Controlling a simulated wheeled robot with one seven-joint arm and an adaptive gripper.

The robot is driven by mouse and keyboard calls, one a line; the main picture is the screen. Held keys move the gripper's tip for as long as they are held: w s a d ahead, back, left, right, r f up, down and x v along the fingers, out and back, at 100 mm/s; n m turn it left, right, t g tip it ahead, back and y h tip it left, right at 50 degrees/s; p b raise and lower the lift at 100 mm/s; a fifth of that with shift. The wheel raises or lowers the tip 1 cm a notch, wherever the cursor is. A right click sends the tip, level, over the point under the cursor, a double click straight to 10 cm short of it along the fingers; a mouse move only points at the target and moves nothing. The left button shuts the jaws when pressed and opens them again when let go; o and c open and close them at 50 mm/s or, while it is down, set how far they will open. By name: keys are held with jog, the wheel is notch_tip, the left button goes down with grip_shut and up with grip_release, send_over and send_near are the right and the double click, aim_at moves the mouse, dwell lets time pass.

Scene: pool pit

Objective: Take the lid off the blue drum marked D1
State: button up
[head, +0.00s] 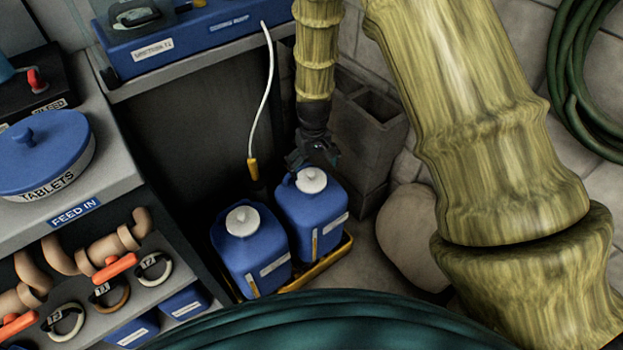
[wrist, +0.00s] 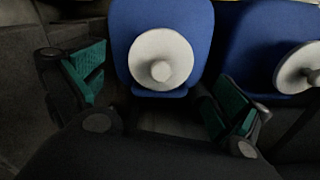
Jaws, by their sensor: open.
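Two blue drums with round white lids stand side by side in the head view, a left one (head: 249,247) and a right one (head: 311,214). Their white labels are too small to read, so I cannot tell which is D1. Both lids, left (head: 243,221) and right (head: 311,180), are on. My gripper (head: 313,155) is at the back edge of the right drum's top, close to its lid. In the wrist view my gripper (wrist: 160,80) is open, its green-padded fingers either side of a knobbed white lid (wrist: 161,60), apparently not touching it. A second lid (wrist: 299,68) shows at right.
The drums stand in a yellow tray (head: 330,262). A white hose with a yellow end (head: 253,168) hangs behind the left drum. Grey blocks (head: 366,130) stand behind right, with a rounded stone (head: 410,235) beside the tray. Shelves (head: 150,255) crowd the left.

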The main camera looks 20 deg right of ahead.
aim_at(312, 175)
notch_tip(312, 175, down, 5)
jog(key=shift+a+r+b, duration=0.1)
jog(key=shift+a+b, duration=0.05)
jog(key=shift+b, duration=0.3)
jog(key=shift+s, duration=0.15)
jog(key=c, duration=1.5)
jog(key=shift+c, duration=0.8)
jog(key=shift+s, duration=0.1)
